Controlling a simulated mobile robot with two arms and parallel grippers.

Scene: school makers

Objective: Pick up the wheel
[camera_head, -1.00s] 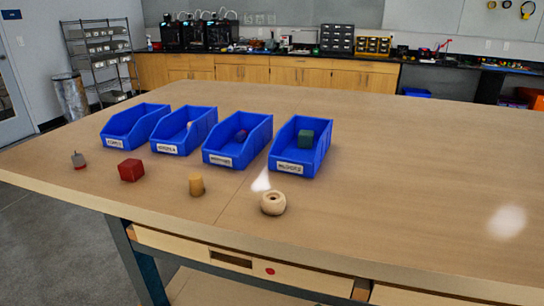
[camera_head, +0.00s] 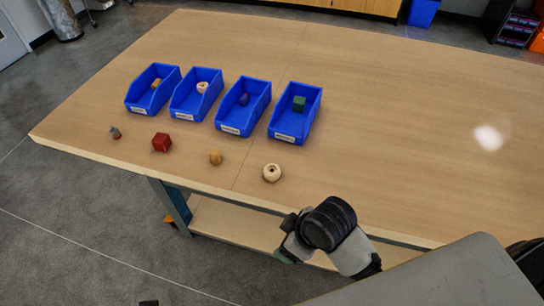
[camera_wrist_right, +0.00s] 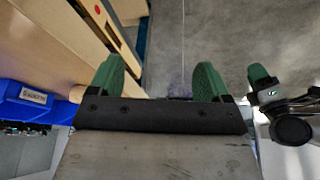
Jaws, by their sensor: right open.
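The wheel (camera_head: 272,173), a pale wooden ring with a dark centre hole, lies on the table near its front edge. My right gripper (camera_head: 284,240) is in front of the table's edge, below the wheel in the head view and apart from it. In the right wrist view, the two green fingers of my right gripper (camera_wrist_right: 157,80) are spread with nothing between them. A pale round shape at the left there may be the wheel, partly hidden by a finger. At that view's right edge is a green-tipped part, likely my left gripper (camera_wrist_right: 262,85); its opening is unclear.
Behind the wheel stand several blue bins, the rightmost bin (camera_head: 272,128) holding a green cube (camera_head: 299,103). A tan cylinder (camera_head: 215,157), a red cube (camera_head: 161,142) and a small grey-red piece (camera_head: 115,132) lie left of the wheel. The table's right side is clear.

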